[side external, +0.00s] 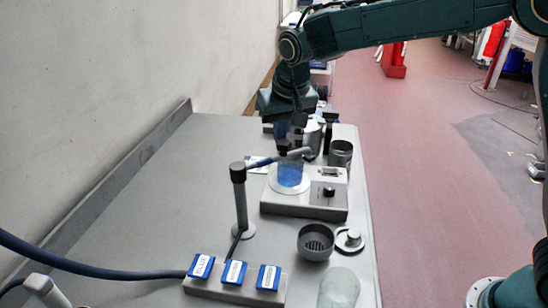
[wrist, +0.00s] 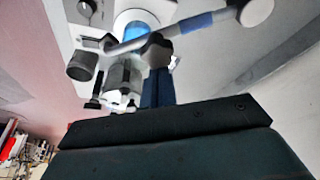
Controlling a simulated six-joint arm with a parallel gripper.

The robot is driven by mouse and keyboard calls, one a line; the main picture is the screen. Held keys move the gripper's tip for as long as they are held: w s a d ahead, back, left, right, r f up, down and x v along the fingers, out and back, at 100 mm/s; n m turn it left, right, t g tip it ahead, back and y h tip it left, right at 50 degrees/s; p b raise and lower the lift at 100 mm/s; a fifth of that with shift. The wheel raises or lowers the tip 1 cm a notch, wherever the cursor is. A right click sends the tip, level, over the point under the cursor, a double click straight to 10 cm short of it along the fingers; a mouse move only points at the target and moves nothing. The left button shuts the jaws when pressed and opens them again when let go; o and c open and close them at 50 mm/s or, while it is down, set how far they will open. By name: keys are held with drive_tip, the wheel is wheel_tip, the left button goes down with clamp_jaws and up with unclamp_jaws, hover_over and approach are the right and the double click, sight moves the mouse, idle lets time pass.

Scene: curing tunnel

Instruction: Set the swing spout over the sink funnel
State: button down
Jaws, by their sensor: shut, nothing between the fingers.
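The swing spout (side external: 262,162) is a grey arm with a blue sleeve on a dark upright post. It points right, with its tip above the beaker of blue liquid (side external: 290,177), not over the funnel. It also crosses the top of the wrist view (wrist: 150,38). The sink funnel (side external: 316,241), a dark round cup with a slotted bottom, sits nearer the camera. My gripper (side external: 284,147) is shut and empty, pointing down right beside the spout arm. Its fingertips (wrist: 157,42) overlap the spout's edge in the wrist view; I cannot tell whether they touch.
The beaker stands on a grey instrument with a knob (side external: 328,192). A dark cup (side external: 341,152) stands behind it. A round lid (side external: 349,240) lies beside the funnel, and a pale translucent item (side external: 339,287) lies in front. Blue-labelled blocks (side external: 235,272) line the front. The bench's left is clear.

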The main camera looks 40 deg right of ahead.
drive_tip(key=s+a+m+g+h, duration=0.1)
drive_tip(key=s+a+m+h, duration=0.1)
drive_tip(key=s+m, duration=0.6)
drive_tip(key=shift+s+a+m+g, duration=0.4)
drive_tip(key=shift+s+a, duration=0.2)
drive_tip(key=shift+a, duration=0.25)
wheel_tip(320, 180, up, 9)
drive_tip(key=shift+w+d+r, duration=0.15)
drive_tip(key=shift+w+d, duration=0.05)
drive_tip(key=shift+d, duration=0.15)
idle(1.2)
